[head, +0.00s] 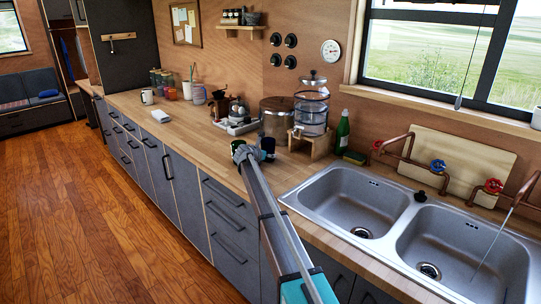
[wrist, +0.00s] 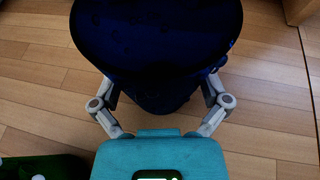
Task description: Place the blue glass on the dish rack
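The blue glass (wrist: 158,45) is very dark and fills the top middle of the wrist view, wide at the top and narrower below. My gripper (wrist: 160,90) has its two grey fingers on either side of it. The glass hides the fingertips, so I cannot tell whether they press on it. In the head view my gripper (head: 254,153) is over the counter, left of the sink, with small dark shapes beside it.
The wooden counter (head: 192,130) runs to the back left. A glass dispenser (head: 311,112) on a wooden stand and a green bottle (head: 343,133) stand behind my gripper. The double sink (head: 352,205) is to the right. A dark green object (wrist: 42,167) shows at the wrist view's lower left.

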